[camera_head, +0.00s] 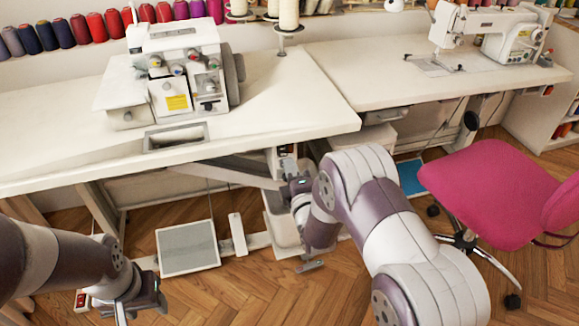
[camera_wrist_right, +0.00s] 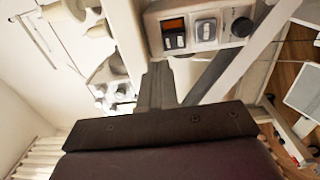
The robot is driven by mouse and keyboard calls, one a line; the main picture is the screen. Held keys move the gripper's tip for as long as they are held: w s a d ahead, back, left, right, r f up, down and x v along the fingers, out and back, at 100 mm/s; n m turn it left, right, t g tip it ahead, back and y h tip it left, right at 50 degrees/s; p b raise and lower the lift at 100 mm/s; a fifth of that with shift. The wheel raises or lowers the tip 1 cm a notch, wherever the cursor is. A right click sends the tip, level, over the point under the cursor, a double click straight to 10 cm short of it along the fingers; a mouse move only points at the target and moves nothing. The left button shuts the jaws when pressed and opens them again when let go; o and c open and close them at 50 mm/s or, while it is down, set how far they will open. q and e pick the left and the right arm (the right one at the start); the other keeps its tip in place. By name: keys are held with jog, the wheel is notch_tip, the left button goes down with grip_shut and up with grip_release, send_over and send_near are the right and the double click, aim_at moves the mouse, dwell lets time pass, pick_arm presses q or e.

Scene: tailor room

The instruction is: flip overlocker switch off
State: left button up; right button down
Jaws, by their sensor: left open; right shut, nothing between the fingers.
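The white overlocker (camera_head: 178,65) stands on the left table in the head view. A pale control box (camera_head: 281,158) is under that table's front edge. In the right wrist view the box shows an orange-red switch window (camera_wrist_right: 174,25), dark buttons (camera_wrist_right: 174,42), a grey panel (camera_wrist_right: 206,28) and a black knob (camera_wrist_right: 242,27). My right gripper (camera_wrist_right: 157,72) is shut and empty, its fingertips pointing toward the box, just below the buttons; contact cannot be told. The switch's position is unclear. My left gripper (camera_head: 133,312) is open and empty, low at the left, far from the box.
The white table (camera_head: 270,100) overhangs the box. A grey foot pedal (camera_head: 187,247) lies on the wooden floor. A pink chair (camera_head: 495,195) stands at the right, below a second table (camera_head: 390,75) with a sewing machine (camera_head: 490,32). Thread spools (camera_head: 115,24) line the back.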

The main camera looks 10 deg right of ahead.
pick_arm(q)
jog(key=shift+w+r+p, duration=0.6)
jog(key=shift+r+p, duration=0.1)
jog(key=shift+r, duration=0.05)
pick_arm(e)
jog(key=s, duration=0.7)
jog(key=shift+s+d+f, duration=0.15)
jog(key=shift+s+d, duration=0.05)
jog(key=shift+s, duration=0.2)
